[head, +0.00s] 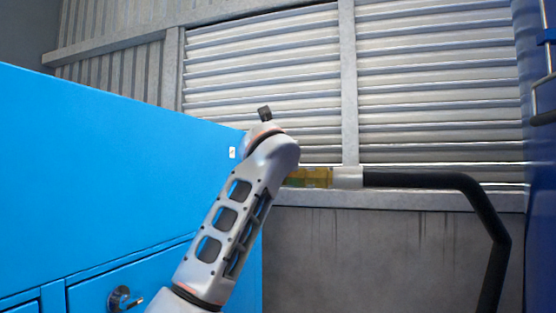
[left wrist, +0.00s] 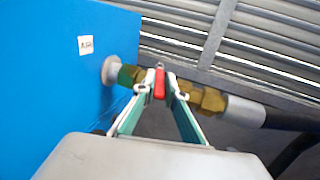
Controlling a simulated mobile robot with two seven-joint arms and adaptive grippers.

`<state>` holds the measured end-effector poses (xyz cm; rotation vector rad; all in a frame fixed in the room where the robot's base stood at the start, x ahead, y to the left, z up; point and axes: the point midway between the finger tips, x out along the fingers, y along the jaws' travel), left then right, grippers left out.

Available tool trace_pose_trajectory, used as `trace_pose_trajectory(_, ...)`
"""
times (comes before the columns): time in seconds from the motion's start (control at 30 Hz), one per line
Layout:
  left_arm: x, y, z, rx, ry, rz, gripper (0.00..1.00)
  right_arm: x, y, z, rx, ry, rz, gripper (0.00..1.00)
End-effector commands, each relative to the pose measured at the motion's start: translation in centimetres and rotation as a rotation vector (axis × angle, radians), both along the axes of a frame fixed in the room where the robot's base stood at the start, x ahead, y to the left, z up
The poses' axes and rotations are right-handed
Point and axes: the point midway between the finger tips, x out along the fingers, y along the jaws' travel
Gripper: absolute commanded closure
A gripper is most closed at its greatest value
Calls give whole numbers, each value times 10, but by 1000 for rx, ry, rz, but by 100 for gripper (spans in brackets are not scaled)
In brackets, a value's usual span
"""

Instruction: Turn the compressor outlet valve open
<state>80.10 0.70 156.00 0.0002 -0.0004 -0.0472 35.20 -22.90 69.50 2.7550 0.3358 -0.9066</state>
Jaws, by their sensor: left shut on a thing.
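The compressor outlet valve sits on a brass pipe line that comes out of the blue cabinet. In the left wrist view its red handle (left wrist: 159,83) stands across the pipe, between my fingertips; its full angle is hard to tell. My left gripper (left wrist: 158,90) is shut on this handle. Brass fittings (left wrist: 207,99) show right of the fingers, and a greenish fitting (left wrist: 128,75) shows left of them. In the head view my left arm hides the handle and gripper; only a brass fitting (head: 312,177) shows beside the arm. My right gripper is not in view.
The blue cabinet (head: 110,150) fills the left side, with a small label (left wrist: 85,45) near the pipe. A black hose (head: 420,180) runs right from the brass line and bends down. Louvred wall panels (head: 430,90) stand behind. A blue object (head: 538,180) is at the right edge.

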Motion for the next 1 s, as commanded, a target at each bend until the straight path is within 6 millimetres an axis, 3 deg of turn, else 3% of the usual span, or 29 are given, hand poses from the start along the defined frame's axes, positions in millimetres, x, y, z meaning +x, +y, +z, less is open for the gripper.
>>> trace_pose_trajectory(0.1,0,-2,-2,-1,3,-4,100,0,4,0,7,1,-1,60)
trace_pose_trajectory(0.13,0,-2,-2,-1,3,-4,84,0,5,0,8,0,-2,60)
trace_pose_trajectory(0.2,0,-2,-2,-1,3,-4,72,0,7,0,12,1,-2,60)
trace_pose_trajectory(0.63,-5,-1,-1,-2,0,-4,72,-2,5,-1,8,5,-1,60)
trace_pose_trajectory(1.0,-51,1,-1,-2,0,-4,72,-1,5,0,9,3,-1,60)
